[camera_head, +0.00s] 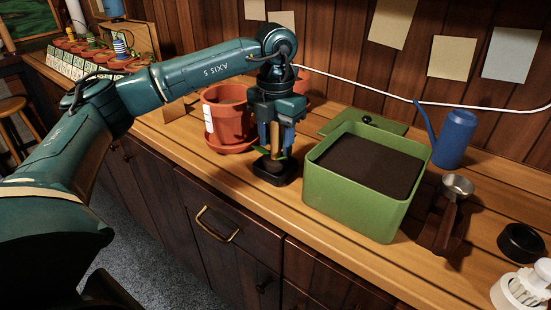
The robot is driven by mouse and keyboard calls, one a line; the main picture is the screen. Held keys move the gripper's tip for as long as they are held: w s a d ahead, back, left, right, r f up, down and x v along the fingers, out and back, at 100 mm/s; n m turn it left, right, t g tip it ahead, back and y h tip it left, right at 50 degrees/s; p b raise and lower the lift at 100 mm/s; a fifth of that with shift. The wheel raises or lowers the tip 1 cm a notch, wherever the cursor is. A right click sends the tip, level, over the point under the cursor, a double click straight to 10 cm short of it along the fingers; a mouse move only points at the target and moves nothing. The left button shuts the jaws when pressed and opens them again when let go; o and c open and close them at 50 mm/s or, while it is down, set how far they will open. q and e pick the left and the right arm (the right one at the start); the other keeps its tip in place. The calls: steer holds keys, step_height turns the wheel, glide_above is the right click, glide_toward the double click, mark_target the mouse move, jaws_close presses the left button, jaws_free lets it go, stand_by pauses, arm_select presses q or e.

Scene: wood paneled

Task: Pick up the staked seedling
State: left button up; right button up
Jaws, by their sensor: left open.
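The staked seedling (275,141) shows as a light wooden stake with some green leaf low beside it, in a small dark pot (272,169) on the wooden counter. My left arm reaches in from the left, and its gripper (275,149) points down over the pot. Its blue fingers are open, one on each side of the stake. I cannot tell whether either finger touches it. The gripper hides the top of the stake and part of the plant. My right gripper is not in view.
A green planter box (350,215) full of dark soil stands close on the right. A terracotta pot (229,122) stands close on the left. A blue watering can (454,139), a metal scoop (457,187) and a black round dish (521,243) are further right. The counter's front edge is near.

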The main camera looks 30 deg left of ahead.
arm_select(q)
jaws_close()
stand_by(0.5)
